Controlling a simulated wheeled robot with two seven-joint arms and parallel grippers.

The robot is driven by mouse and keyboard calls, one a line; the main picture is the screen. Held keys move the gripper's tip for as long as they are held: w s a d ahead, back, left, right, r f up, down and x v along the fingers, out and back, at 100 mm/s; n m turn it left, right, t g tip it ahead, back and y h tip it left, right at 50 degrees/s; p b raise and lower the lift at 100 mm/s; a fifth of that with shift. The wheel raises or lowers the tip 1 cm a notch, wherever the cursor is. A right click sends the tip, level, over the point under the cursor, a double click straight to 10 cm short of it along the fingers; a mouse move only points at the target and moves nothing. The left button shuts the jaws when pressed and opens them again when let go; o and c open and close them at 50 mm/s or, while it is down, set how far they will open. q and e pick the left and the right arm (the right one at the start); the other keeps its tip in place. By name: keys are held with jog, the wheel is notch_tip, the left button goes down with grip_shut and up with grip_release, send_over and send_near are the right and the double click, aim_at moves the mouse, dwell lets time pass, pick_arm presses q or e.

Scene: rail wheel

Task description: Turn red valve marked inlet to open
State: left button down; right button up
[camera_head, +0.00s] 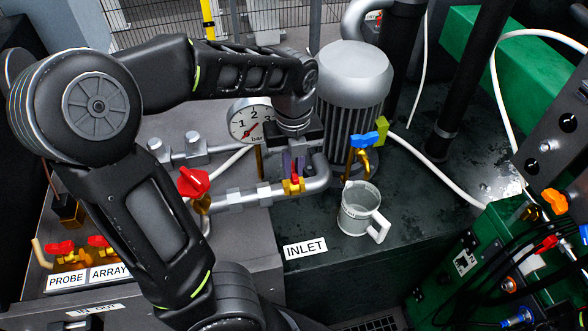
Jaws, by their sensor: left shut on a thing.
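The INLET label (305,248) lies on the dark surface below a grey pipe. Above it, a valve with a brass body (293,187) sits on that pipe. My left gripper (294,166) points down over this valve and is shut on its handle. Only a sliver of red handle shows between the fingers, so its angle is hard to tell. A second red valve (194,181) stands to the left on the pipework, clear of the gripper. My right gripper is not in view.
A pressure gauge (250,120) is just left of my left wrist. A grey motor (354,90) stands behind. PROBE (67,280) and ARRAY (110,273) labels mark small red valves at lower left.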

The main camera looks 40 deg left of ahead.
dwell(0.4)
pick_arm(q)
jog(key=n, duration=0.3)
jog(key=shift+p, duration=0.35)
jog(key=shift+n, duration=0.9)
